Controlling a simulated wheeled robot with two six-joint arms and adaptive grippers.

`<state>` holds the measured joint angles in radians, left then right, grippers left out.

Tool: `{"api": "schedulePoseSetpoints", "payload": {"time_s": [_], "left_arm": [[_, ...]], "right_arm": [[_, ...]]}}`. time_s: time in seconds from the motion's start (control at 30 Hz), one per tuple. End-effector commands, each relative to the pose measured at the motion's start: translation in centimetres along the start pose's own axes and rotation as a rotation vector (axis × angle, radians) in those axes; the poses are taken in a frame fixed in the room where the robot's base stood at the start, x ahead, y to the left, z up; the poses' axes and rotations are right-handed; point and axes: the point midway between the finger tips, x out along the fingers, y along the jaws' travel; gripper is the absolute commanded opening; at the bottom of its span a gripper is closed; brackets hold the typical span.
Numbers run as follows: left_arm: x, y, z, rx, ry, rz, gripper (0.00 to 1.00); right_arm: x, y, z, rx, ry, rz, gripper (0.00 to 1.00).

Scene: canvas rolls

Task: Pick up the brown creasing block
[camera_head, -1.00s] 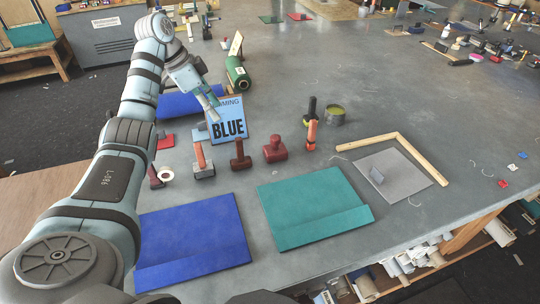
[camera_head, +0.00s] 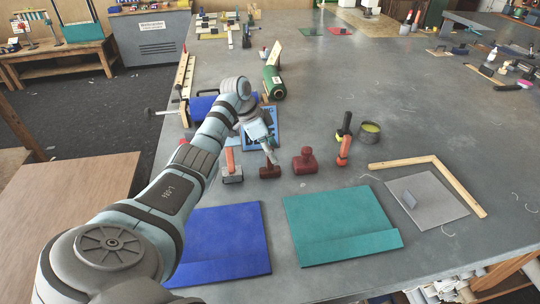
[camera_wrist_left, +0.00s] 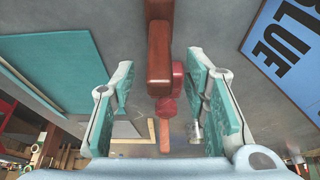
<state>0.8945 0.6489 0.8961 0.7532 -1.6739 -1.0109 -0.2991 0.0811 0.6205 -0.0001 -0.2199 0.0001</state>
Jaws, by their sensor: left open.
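The brown creasing block (camera_head: 270,171) stands on the grey table between an orange-handled tool (camera_head: 230,165) and a dark red block (camera_head: 305,161). My left gripper (camera_head: 269,157) is right at its upper part, fingers pointing down. In the left wrist view the brown block (camera_wrist_left: 159,52) shows between and beyond the two teal-padded fingers of the open left gripper (camera_wrist_left: 160,88), with a visible gap on each side. The gripper partly hides the block's top in the head view. My right gripper is not in view.
The blue folder (camera_head: 225,245) and teal folder (camera_head: 340,225) lie in front. An orange-and-black tool (camera_head: 344,148) and a round tin (camera_head: 370,133) stand to the right, near a wooden L-shaped frame (camera_head: 455,184).

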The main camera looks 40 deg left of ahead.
Motion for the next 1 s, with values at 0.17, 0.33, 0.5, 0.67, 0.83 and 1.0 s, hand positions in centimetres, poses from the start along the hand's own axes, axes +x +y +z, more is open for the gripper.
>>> {"api": "schedulePoseSetpoints", "payload": {"time_s": [0.17,0.33,0.5,0.67,0.83,1.0], "left_arm": [[-0.1,0.0,0.0,0.000,0.000,0.000,0.22],[-0.1,0.0,0.0,0.000,0.000,0.000,0.00],[-0.1,0.0,0.0,0.000,0.001,-0.001,0.00],[-0.4,-0.1,-0.1,0.000,0.001,-0.001,0.00],[-2.4,-0.1,-1.0,0.000,0.003,-0.003,0.00],[-6.8,-0.1,-2.9,0.001,0.005,-0.004,0.00]], "right_arm": [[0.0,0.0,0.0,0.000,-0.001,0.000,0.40],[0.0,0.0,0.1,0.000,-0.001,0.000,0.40],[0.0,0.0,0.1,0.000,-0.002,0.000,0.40],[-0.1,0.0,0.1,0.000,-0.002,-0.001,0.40],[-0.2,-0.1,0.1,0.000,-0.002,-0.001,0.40],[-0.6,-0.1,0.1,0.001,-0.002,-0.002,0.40]]}}
